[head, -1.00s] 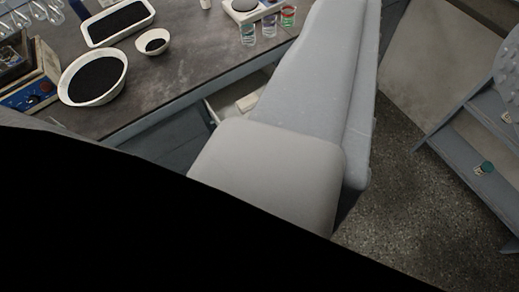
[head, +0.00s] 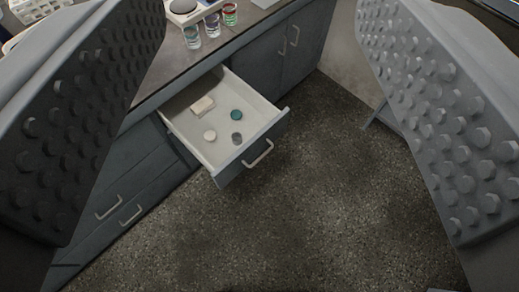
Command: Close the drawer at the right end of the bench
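The drawer (head: 257,155) stands pulled out of the bench (head: 264,56), with its white inside showing and a pale bar handle on its grey front. In it lie a cream block, a pale round piece, a teal round piece and a grey round piece. My gripper (head: 258,195) is open. Its two studded grey fingers fill the left and right sides of the view, wide apart, with the drawer seen between them. Nothing is between the fingers close to the camera, and neither finger visibly touches the drawer.
Glasses with coloured liquid (head: 212,24) and a white scale (head: 186,10) stand on the bench top near its edge. Shut cupboard doors (head: 293,42) lie right of the drawer, shut drawers (head: 120,205) to the left. The speckled floor (head: 290,215) before the drawer is clear.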

